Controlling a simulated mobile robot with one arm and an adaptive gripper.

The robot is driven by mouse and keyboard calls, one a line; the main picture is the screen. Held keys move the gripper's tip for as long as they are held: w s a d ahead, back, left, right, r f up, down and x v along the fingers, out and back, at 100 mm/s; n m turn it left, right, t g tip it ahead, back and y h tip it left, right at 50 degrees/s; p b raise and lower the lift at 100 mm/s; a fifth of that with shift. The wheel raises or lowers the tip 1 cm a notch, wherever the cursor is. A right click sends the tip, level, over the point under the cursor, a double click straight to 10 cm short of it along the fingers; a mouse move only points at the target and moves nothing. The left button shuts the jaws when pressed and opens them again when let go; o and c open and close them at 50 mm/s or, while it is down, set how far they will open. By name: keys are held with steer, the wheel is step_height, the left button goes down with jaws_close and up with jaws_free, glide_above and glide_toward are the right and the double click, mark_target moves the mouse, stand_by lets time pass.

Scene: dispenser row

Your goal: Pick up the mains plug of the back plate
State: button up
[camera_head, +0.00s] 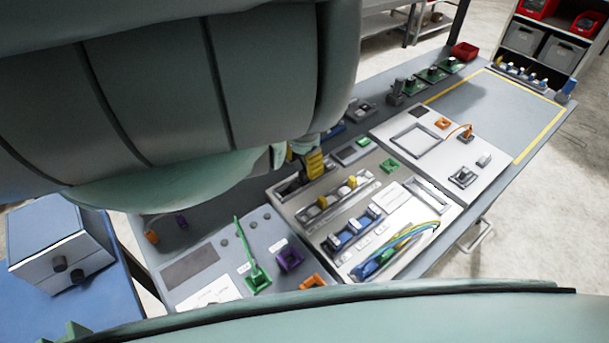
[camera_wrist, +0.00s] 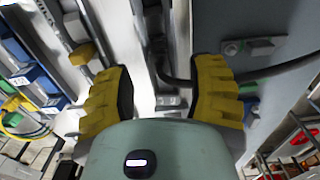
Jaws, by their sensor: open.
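The back plate is a light grey metal panel (camera_head: 283,207) with rails, in the middle of the bench. My gripper (camera_head: 308,163) is over its far left edge in the head view, with yellow fingers. In the wrist view my gripper (camera_wrist: 162,80) is open, its fingers apart on either side of a slotted rail, with nothing held between them. A dark cable (camera_wrist: 285,67) runs from between the fingers, behind the right finger, toward the right. A dark piece (camera_wrist: 157,46) at the cable's end looks like the mains plug, but its shape is unclear. My arm hides part of the head view.
A white panel (camera_head: 460,178) with an orange cable lies to the right. A grey panel (camera_head: 190,268) with green and purple sockets lies at the near left. Yellow and blue wires (camera_head: 405,238) rise at the plate's near edge. Bare bench inside yellow tape (camera_head: 490,105) is clear.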

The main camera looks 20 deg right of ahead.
mark_target(304, 170)
steer(key=shift+s+d+f, duration=0.1)
steer(key=shift+f, duration=1.6)
jaws_close()
